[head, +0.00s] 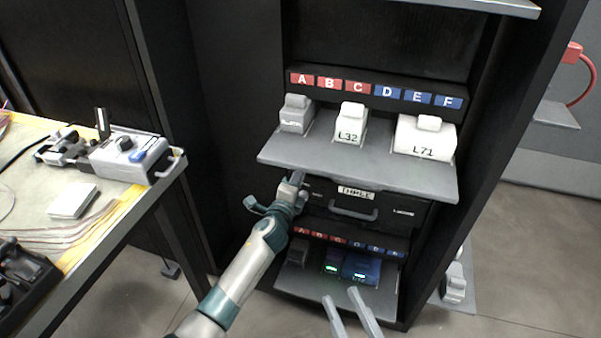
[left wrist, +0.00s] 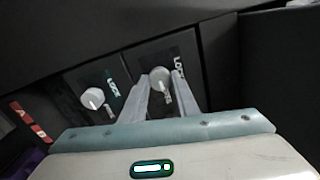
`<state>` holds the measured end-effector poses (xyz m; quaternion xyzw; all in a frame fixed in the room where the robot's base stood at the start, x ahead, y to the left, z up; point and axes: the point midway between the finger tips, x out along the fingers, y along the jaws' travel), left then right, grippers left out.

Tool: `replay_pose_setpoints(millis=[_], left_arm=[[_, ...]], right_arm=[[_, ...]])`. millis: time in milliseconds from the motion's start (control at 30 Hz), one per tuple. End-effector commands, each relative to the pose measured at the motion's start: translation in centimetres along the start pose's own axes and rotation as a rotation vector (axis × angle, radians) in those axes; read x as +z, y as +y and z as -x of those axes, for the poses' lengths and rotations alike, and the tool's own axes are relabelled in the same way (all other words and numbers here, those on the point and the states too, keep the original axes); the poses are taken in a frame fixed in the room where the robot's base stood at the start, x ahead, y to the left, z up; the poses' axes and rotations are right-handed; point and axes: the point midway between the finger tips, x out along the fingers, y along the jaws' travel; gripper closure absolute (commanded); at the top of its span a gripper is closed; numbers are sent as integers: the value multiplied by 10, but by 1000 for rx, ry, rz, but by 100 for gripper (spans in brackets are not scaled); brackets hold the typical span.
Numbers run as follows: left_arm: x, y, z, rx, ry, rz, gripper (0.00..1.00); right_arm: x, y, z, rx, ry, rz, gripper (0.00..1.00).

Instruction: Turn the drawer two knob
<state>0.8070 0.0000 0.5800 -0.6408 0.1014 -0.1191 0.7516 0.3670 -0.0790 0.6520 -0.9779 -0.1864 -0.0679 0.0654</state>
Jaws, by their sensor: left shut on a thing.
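In the left wrist view, a round pale knob (left wrist: 160,78) with a LOCK label sits on a dark panel. My left gripper (left wrist: 163,88) is shut on this knob, one finger on each side. A second white knob (left wrist: 93,98) with its own LOCK label sits to the left, clear of the fingers. I cannot read which drawer either knob belongs to. In the head view, my left gripper (head: 297,180) is at the cabinet's left side, just below the grey shelf; the knobs are hidden there. My right gripper (head: 341,297) is open and empty, low in front of the cabinet.
The grey shelf (head: 375,172) juts out above my left gripper and carries white blocks such as L32 (head: 349,125) and L71 (head: 425,140). A drawer marked THREE (head: 410,212) is below. A lower shelf (head: 300,281) holds lit boxes. A workbench (head: 110,215) stands left.

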Motion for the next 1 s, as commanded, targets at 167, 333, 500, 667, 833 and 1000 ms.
replay_pose_setpoints(millis=[167, 333, 500, 667, 833, 1000], left_arm=[[-1, 0, 0, 1, 1, -43, 95], [-1, 1, 0, 1, 1, -56, 95], [-1, 1, 0, 1, 1, -55, 95], [0, 1, 0, 1, 1, -55, 58], [0, 0, 0, 1, 0, -54, 54], [0, 0, 0, 0, 0, -53, 54]], right_arm=[[2, 0, 0, 1, -11, -1, 69], [3, 1, 0, 2, -15, -1, 69], [3, 1, 0, 2, -15, -1, 69], [2, 1, 0, 2, -13, -1, 69], [2, 1, 0, 2, -13, -1, 69], [2, 1, 0, 2, -12, -1, 69]])
